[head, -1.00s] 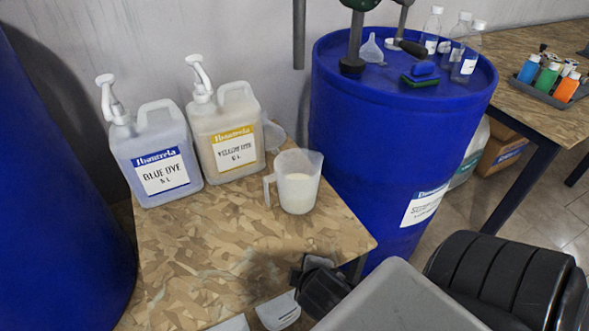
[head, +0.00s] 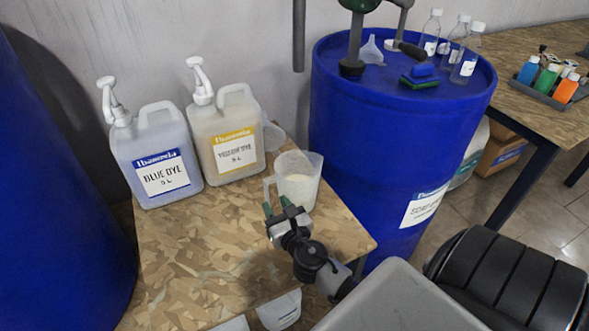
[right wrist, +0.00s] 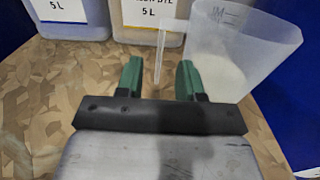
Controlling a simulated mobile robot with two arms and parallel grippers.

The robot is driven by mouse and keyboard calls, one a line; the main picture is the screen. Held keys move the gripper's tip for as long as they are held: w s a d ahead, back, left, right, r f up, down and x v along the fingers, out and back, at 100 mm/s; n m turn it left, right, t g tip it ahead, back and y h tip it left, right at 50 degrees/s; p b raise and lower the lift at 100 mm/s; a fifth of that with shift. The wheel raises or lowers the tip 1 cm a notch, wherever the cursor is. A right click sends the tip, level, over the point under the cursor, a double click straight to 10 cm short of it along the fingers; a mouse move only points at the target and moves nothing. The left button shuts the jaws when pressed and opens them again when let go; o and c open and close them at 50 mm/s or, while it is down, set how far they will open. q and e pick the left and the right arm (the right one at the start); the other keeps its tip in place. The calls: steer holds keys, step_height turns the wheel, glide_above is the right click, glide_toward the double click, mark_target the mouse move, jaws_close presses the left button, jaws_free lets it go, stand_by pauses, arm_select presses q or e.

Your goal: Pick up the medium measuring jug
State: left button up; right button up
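A translucent measuring jug (head: 300,178) with pale contents stands upright near the right edge of the wooden table (head: 215,245), its handle facing left. I take it as the medium one. In the right wrist view the jug (right wrist: 240,50) is at the upper right and its handle (right wrist: 162,55) shows between my fingers. My right gripper (head: 278,206) is open at the jug's handle side; its green fingers (right wrist: 159,80) are apart, with a gap on each side of the handle. I cannot tell how far the handle reaches between them. My left gripper is out of view.
A blue dye jug (head: 160,165) and a yellow dye jug (head: 228,140) with pumps stand behind left. Another clear vessel (head: 273,136) is partly hidden behind the measuring jug. A blue drum (head: 385,140) stands close on the right. The table's front left is clear.

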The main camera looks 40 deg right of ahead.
mark_target(268, 192)
steer(key=x, duration=0.6)
steer(key=shift+w+d, duration=0.1)
steer(key=shift+w, duration=0.15)
steer(key=shift+c, duration=0.3)
jaws_close()
steer(key=shift+r, duration=0.1)
stand_by(0.9)
